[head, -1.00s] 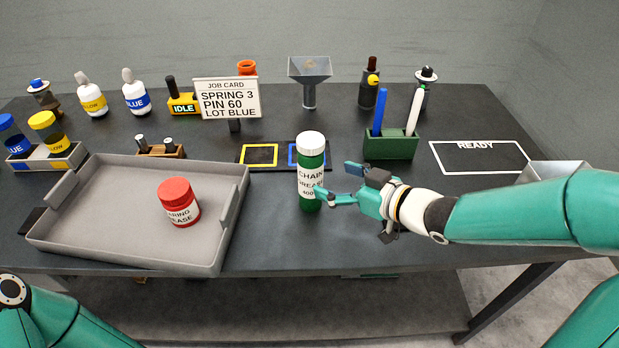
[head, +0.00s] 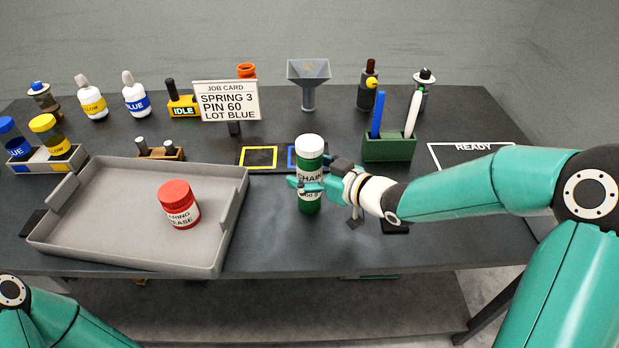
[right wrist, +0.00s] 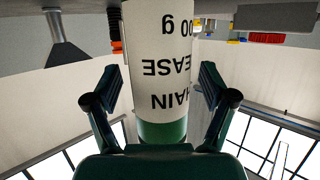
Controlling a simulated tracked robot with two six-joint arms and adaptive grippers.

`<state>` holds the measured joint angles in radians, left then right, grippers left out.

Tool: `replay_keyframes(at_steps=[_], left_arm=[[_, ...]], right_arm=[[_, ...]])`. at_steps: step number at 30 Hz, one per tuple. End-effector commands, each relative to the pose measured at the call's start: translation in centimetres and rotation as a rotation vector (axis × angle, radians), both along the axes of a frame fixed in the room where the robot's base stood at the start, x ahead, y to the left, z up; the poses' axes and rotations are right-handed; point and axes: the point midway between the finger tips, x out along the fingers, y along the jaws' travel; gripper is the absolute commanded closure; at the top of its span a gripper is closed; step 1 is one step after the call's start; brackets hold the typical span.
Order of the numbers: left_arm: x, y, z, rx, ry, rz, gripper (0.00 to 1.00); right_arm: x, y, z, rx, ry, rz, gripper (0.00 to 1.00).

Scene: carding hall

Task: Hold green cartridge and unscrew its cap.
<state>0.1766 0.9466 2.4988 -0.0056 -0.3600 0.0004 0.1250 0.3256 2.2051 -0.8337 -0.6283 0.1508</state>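The green cartridge (head: 309,202) stands upright on the table near the middle, with a white cap (head: 309,147) on top and a white label. My right gripper (head: 313,184) is at the label's height, its fingers on either side of the cartridge. In the right wrist view the cartridge (right wrist: 163,132) stands between the two spread fingers (right wrist: 163,88), with a gap visible at the right finger. The picture is upside down there and the cap is out of it. My left gripper is not in view; only part of my left arm shows at the lower left.
A grey tray (head: 120,255) with a red-lidded jar (head: 178,205) lies left of the cartridge. A green pen holder (head: 389,149) stands behind right. The table right of the arm is mostly clear.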

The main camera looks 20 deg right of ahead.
Motion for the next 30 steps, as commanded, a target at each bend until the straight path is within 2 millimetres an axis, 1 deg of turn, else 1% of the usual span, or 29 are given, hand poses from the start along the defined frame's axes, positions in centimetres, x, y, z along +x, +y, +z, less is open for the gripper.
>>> replay_keyframes(at_steps=[1,2,12,14,24,26,30], left_arm=[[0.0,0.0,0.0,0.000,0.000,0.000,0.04],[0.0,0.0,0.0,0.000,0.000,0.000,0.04],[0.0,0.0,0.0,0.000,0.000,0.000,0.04],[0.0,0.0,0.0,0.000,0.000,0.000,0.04],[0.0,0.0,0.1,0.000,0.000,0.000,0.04],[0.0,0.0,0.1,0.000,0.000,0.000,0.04],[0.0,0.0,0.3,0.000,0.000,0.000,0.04]], right_arm=[[0.0,0.0,0.0,0.000,0.000,0.000,0.29],[0.0,0.0,0.0,0.000,0.000,0.000,0.34],[0.0,0.0,0.0,0.001,0.000,0.000,0.90],[0.0,0.0,0.0,0.001,0.000,0.000,1.00],[0.0,-0.1,0.4,0.001,-0.004,-0.001,1.00],[0.0,0.0,0.7,0.001,-0.004,0.000,1.00],[0.0,0.0,1.9,0.002,-0.007,0.001,1.00]])
